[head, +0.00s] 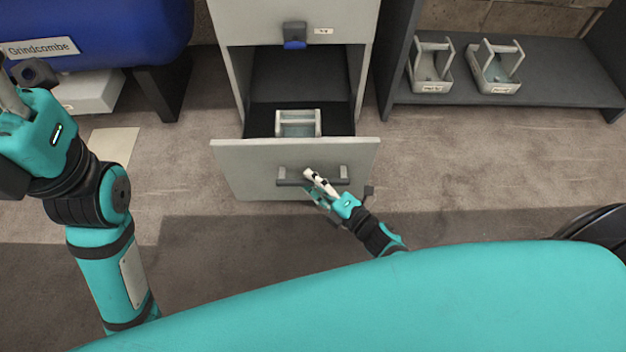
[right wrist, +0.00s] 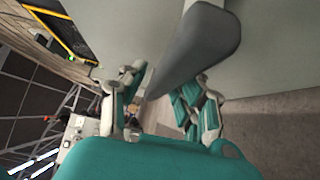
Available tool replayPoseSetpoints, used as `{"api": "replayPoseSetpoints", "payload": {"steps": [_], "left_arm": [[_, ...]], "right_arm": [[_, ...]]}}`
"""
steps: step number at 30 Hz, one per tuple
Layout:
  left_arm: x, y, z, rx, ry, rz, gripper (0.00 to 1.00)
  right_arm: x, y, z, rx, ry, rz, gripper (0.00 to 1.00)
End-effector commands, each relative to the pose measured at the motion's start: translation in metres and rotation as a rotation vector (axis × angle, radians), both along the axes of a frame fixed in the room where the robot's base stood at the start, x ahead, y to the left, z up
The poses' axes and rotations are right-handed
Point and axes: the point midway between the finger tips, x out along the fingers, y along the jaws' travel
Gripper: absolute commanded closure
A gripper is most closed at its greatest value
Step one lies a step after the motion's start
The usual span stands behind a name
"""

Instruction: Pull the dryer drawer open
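The grey dryer drawer (head: 240,170) stands pulled well out of its pale cabinet, its inside in view. Its dark bar handle (head: 290,182) runs across the front panel. My right gripper (head: 314,186) is at the middle of the handle, one finger above the bar and one below. In the right wrist view the handle (right wrist: 197,45) passes between the parted fingers of the right gripper (right wrist: 165,88), with what looks like a gap beside it; contact is hard to judge. My left gripper (head: 12,105) is raised at the far left, away from the drawer; its fingertips are partly cut off.
A pale caddy (head: 298,124) stands inside the drawer. Above it, the cabinet has a blue-and-grey latch (head: 294,36). Two caddies (head: 431,68) (head: 496,68) stand on a low dark shelf (head: 560,75) at right. A blue tank (head: 100,28) is at left. Floor before the drawer is clear.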

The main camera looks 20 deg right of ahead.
Motion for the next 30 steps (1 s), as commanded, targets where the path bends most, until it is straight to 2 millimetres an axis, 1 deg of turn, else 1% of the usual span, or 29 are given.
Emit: {"api": "replayPoseSetpoints", "payload": {"steps": [1, 2, 9, 13, 17, 24, 27, 30], "left_arm": [[0.000, 0.000, 0.000, 0.000, 0.000, 0.000, 0.64], [0.000, 0.000, 0.000, 0.000, 0.000, 0.000, 0.64], [0.000, 0.000, 0.002, 0.004, -0.008, 0.002, 0.64], [-0.001, 0.000, 0.002, 0.003, -0.007, 0.002, 0.64], [-0.001, 0.000, 0.002, 0.001, -0.006, 0.001, 0.64], [-0.001, 0.000, 0.001, 0.000, -0.005, 0.001, 0.64], [-0.001, 0.000, 0.001, -0.001, -0.005, 0.001, 0.64], [-0.001, 0.000, 0.001, 0.000, -0.005, 0.000, 0.64]], "right_arm": [[0.000, 0.000, 0.000, 0.000, 0.000, 0.000, 0.60], [0.000, 0.000, 0.000, -0.001, 0.000, 0.000, 0.58], [0.000, 0.000, 0.000, -0.001, 0.000, 0.000, 0.58], [-0.007, -0.004, -0.001, -0.003, 0.002, 0.000, 0.58], [-0.027, -0.015, -0.001, -0.004, 0.003, 0.000, 0.58], [-0.072, -0.039, -0.001, -0.003, 0.003, 0.001, 0.58], [-0.087, -0.048, -0.001, -0.001, 0.003, 0.000, 0.58], [-0.097, -0.053, -0.001, -0.001, 0.003, 0.000, 0.58]]}}
